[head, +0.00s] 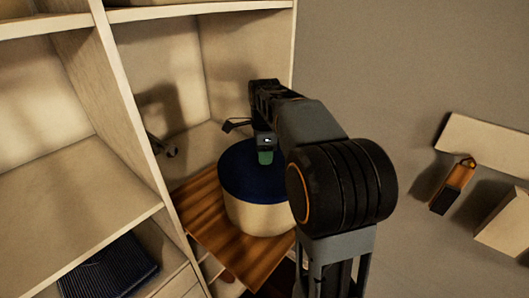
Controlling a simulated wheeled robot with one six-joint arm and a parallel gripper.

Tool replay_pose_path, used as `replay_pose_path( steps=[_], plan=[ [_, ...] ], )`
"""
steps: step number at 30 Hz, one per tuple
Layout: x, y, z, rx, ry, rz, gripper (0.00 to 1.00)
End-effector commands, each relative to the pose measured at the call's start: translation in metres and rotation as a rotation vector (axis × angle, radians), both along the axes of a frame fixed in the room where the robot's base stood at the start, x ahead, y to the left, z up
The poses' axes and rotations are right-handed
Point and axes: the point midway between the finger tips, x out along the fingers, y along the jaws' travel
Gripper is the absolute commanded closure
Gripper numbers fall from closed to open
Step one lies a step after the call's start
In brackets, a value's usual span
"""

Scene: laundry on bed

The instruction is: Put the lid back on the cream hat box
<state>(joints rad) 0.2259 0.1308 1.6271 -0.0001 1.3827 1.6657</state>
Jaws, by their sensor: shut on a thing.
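The cream hat box (262,219) stands upright on a brown wooden surface. Its dark blue round lid (238,183) is level over the top of the box, lined up with it. I see no clear gap between them, but cannot tell whether the lid is fully seated. A small green knob (265,157) shows at the middle of the lid. My gripper (264,146) is directly above the lid, shut on the green knob. My arm hides the right side of the lid and box.
The brown wooden surface (205,222) is inside a pale shelf unit, whose upright panel (128,120) stands close on the left. A dark folded item (110,268) lies in a lower left compartment. An orange and black object (453,186) is on the right, by pale blocks.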

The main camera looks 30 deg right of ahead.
Motion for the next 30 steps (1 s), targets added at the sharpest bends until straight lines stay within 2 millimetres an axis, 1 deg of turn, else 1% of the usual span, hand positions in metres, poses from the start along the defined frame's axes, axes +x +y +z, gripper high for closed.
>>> replay_pose_path(
  steps=[10, 11, 12, 19, 24, 30],
  plan=[
    [0.0000, 0.0000, 0.0000, 0.000, 0.000, 0.000, 0.89],
    [0.0000, 0.0000, 0.0000, 0.000, 0.000, 0.000, 0.60],
    [0.0000, 0.0000, 0.0000, 0.000, 0.000, 0.000, 0.56],
    [0.0000, 0.0000, 0.0000, 0.000, 0.000, 0.000, 0.34],
    [-0.0001, 0.0000, -0.0001, 0.000, 0.000, 0.000, 0.33],
    [-0.0001, 0.0000, -0.0003, 0.000, 0.001, 0.000, 0.14]
  ],
)
